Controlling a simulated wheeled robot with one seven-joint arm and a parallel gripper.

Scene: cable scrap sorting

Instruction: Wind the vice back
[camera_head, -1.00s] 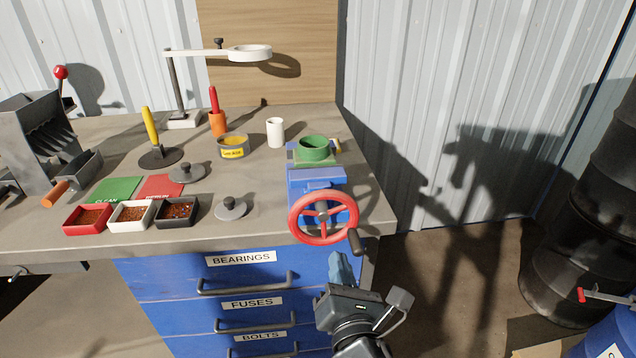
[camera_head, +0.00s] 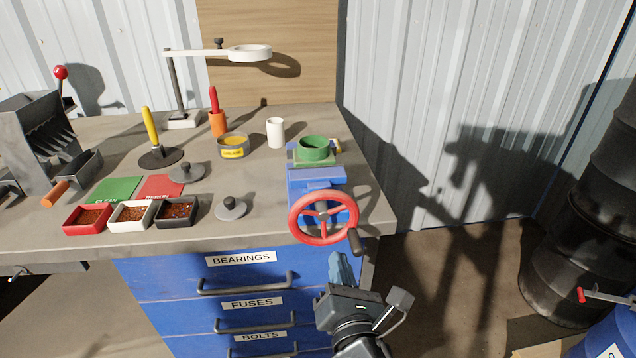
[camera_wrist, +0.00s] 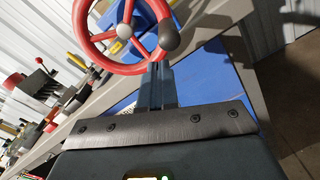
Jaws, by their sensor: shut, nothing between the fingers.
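The blue vice (camera_head: 316,184) stands at the right front corner of the workbench. Its red handwheel (camera_head: 301,236) faces the front, with a dark crank knob (camera_head: 355,242) at the wheel's lower right. A green round cup (camera_head: 314,149) sits at the vice's far end; I cannot tell whether the jaws grip it. My gripper (camera_head: 339,262) is just below the wheel and knob, shut and empty, in front of the drawers. In the wrist view the handwheel (camera_wrist: 82,41) and knob (camera_wrist: 168,37) show just beyond my gripper's fingers (camera_wrist: 158,80). I cannot tell whether the fingertips touch the wheel.
Red, white and black trays (camera_head: 176,213) of scrap and a grey lidded weight (camera_head: 231,208) lie left of the vice. A white cup (camera_head: 275,132) stands behind it. Drawer handles (camera_head: 247,285) stick out at the front.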

